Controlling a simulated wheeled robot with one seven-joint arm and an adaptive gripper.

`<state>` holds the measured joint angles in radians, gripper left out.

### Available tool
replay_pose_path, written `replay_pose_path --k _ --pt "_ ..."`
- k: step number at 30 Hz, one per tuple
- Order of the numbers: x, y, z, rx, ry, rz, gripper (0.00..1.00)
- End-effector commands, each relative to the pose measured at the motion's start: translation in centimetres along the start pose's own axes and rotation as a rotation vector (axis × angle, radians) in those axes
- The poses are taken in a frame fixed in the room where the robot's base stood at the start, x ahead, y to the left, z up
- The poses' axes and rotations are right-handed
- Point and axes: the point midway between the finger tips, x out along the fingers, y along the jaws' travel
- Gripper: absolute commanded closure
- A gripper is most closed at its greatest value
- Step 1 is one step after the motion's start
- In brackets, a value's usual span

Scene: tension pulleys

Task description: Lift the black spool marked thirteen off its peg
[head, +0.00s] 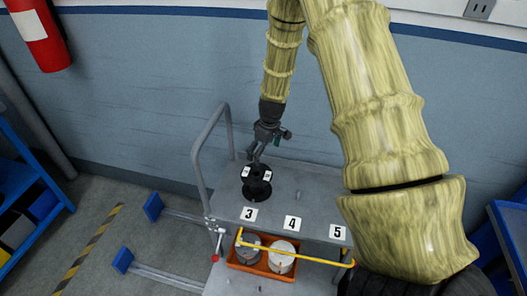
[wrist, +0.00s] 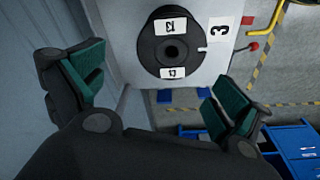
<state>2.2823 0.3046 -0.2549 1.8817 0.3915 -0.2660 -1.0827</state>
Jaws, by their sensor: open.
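The black spool (head: 257,182) sits on the grey cart top behind the label 3. In the wrist view the spool (wrist: 155,52) shows from above, with a dark round centre; I cannot make out the peg. My gripper (head: 258,153) is just above the spool in the head view, pointing down. In the wrist view its two green-padded fingers (wrist: 158,82) are wide apart with nothing between them, and the spool lies beyond the fingertips.
Labels 4 (head: 292,223) and 5 (head: 338,232) mark bare places on the cart top. A grey handrail (head: 200,160) rises at the cart's left. Below, an orange bin (head: 262,268) holds a grey and a white spool, behind a yellow bar (head: 305,256). A blue wall stands close behind.

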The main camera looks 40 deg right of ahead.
Motion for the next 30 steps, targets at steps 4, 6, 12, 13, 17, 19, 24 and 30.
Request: replay_pose_path --k 4,6,12,13,17,19,24,30 --pt "1.3 -0.1 0.1 0.001 -0.003 -0.001 0.00" --pt "2.1 0.0 0.1 0.001 -0.003 0.000 0.00" --pt "4.5 -0.1 0.1 0.001 -0.004 -0.001 0.00" --pt "4.8 -0.1 0.1 0.001 -0.003 0.000 0.00" --pt "6.3 -0.1 0.1 0.001 -0.003 0.000 0.00" --pt "7.1 -0.1 0.1 0.001 -0.003 -0.001 0.00" --pt "8.8 0.0 0.2 0.002 -0.003 0.001 0.00" --pt "10.1 -0.1 0.1 0.001 -0.002 0.000 0.00"
